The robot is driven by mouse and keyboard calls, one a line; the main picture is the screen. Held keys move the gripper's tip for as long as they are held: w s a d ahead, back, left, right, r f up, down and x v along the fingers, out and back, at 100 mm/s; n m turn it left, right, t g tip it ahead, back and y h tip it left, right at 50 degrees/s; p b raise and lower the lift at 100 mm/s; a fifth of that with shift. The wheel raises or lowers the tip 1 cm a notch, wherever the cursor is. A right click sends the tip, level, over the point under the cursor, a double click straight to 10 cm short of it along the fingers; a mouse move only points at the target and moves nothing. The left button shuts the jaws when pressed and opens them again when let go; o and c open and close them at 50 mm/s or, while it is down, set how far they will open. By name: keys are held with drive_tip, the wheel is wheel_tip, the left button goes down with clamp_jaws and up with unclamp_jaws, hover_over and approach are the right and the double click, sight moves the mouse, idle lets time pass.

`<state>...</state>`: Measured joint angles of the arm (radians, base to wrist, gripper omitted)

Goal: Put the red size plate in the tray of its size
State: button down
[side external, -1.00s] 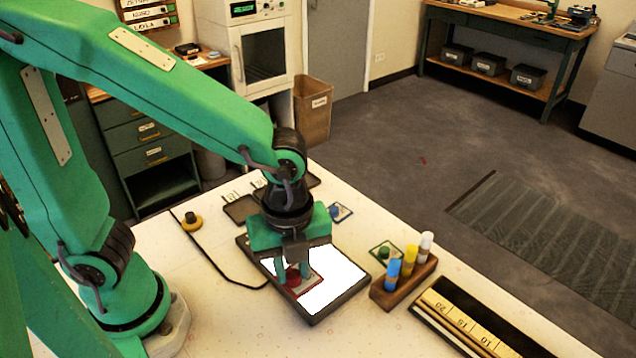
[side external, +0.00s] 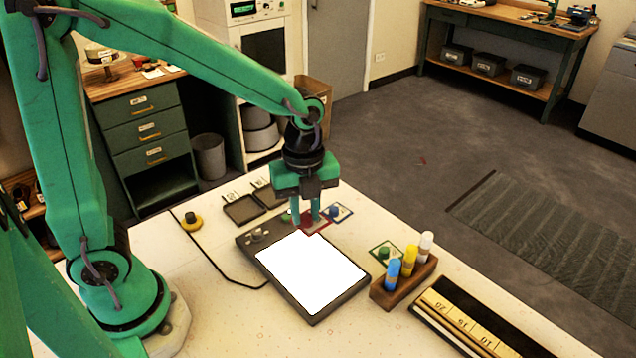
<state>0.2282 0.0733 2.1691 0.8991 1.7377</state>
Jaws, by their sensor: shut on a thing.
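The red size plate (side external: 320,227) is in my gripper (side external: 307,221), just beyond the far edge of the light panel. My gripper points down and is shut on the plate's knob, which the fingers mostly hide. Two dark, shallow trays with small number labels stand at the back left of the table: a front one (side external: 243,209) and one behind it (side external: 269,195). Both look empty, and the numbers are too small to read surely. My gripper is to the right of them. A third tray may be hidden behind my gripper.
The lit panel (side external: 348,284) lies in front of my gripper. A blue-knobbed plate (side external: 344,209) lies close to its right. A green-knobbed plate (side external: 378,246), a wooden marker block (side external: 405,287) and a long box (side external: 470,325) are further right. A yellow button (side external: 191,225) stands left.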

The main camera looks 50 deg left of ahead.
drive_tip(key=w+a+f, duration=0.1)
drive_tip(key=w+a, duration=0.4)
drive_tip(key=a, duration=0.7)
hover_over(269, 197)
wheel_tip(269, 197, down, 7)
drive_tip(key=shift+w+f, duration=0.1)
drive_tip(key=shift+w, duration=0.05)
drive_tip(key=shift+f, duration=1.95)
drive_tip(key=shift+f, duration=0.15)
drive_tip(key=c, duration=1.2)
unclamp_jaws()
drive_tip(key=shift+c, duration=0.2)
